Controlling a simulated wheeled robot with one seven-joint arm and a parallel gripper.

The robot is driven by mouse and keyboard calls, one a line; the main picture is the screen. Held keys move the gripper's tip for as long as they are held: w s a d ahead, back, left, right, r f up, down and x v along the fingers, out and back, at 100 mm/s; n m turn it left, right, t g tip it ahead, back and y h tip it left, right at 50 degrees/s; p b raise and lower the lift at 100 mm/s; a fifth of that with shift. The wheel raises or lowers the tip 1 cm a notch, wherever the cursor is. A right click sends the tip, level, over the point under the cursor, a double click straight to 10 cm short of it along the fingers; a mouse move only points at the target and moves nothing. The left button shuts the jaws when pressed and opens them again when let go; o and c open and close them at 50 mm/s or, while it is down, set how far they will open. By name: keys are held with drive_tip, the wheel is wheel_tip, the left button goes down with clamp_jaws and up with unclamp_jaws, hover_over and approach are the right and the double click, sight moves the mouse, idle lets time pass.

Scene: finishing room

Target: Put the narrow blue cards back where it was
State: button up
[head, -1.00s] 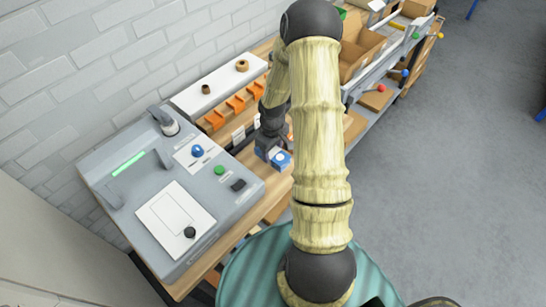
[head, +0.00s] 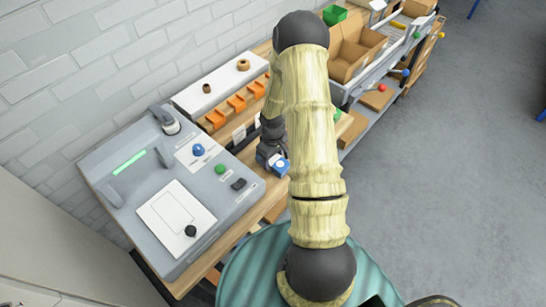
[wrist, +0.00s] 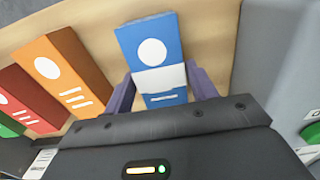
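The narrow blue box of cards (wrist: 152,50) has a white dot, a white band and a short white line. In the wrist view it sits between the two fingers of my gripper (wrist: 160,88), which touch or nearly touch its sides. In the head view, the blue cards (head: 282,166) show at the tip of my gripper (head: 272,160), over the bench strip beside the grey console. My gripper appears shut on them. Their underside is hidden, so I cannot tell whether they touch the wood.
An orange box (wrist: 62,70), a red box (wrist: 27,98) and a green box (wrist: 8,126) stand in a row left of the blue cards. The grey console (head: 170,200) borders the bench. Orange holders (head: 236,103) and cardboard bins (head: 355,52) are farther back.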

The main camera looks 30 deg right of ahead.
drive_tip(key=shift+o, duration=1.1)
drive_tip(key=shift+d+r, duration=0.1)
drive_tip(key=shift+r, duration=0.3)
wheel_tip(320, 180, up, 12)
drive_tip(key=b, duration=0.1)
drive_tip(key=shift+f, duration=0.2)
drive_tip(key=s+a+r+m+t, duration=0.2)
drive_tip(key=s+a+r+m, duration=0.2)
drive_tip(key=s+a+r, duration=0.7)
drive_tip(key=shift+s+a+r+t, duration=0.3)
drive_tip(key=shift+s+a, duration=0.45)
drive_tip(key=shift+a, duration=0.5)
